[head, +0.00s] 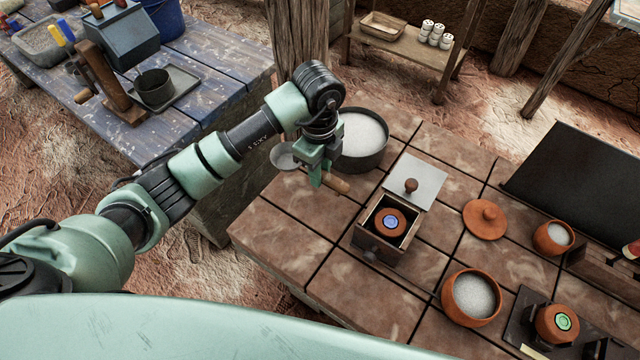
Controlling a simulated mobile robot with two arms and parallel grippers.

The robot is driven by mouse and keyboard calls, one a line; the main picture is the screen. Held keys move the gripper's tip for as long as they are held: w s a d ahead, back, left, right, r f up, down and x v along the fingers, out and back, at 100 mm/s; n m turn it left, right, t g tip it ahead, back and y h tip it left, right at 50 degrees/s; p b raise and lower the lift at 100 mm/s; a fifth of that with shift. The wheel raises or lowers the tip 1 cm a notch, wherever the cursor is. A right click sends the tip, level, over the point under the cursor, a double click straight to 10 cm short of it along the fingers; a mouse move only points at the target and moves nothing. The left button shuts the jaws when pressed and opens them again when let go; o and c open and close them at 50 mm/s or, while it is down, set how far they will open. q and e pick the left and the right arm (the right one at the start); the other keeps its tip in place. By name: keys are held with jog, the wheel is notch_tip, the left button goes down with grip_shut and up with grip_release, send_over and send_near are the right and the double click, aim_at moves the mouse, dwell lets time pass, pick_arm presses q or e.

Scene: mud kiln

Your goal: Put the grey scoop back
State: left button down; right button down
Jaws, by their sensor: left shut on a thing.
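The grey scoop shows its round bowl (285,156) to the left of my left gripper (320,172) and its wooden handle to the right. My left gripper points down and is shut on the scoop near where the handle begins. It holds the scoop over the back left part of the tiled table, just in front of a dark round pan (363,150) of white grains. The gripper hides the middle of the scoop. My right gripper is not in view.
A wooden box (377,246) with its lid slid back stands in front of the pan. A clay lid (485,219), clay pots of white grains (471,298) and a dark panel (580,185) are on the right. The front left tiles are clear. A blue plank table (215,85) stands back left.

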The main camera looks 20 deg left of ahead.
aim_at(320, 196)
pick_arm(q)
notch_tip(320, 196, down, 6)
jog(key=shift+r+p, duration=0.15)
jog(key=shift+p, duration=0.15)
jog(key=c, duration=1.3)
grip_release()
jog(key=shift+o, duration=0.2)
jog(key=shift+w+r, duration=0.1)
jog(key=shift+r, duration=0.3)
notch_tip(320, 196, up, 11)
jog(key=shift+a+r+b, duration=0.1)
jog(key=shift+b, duration=0.85)
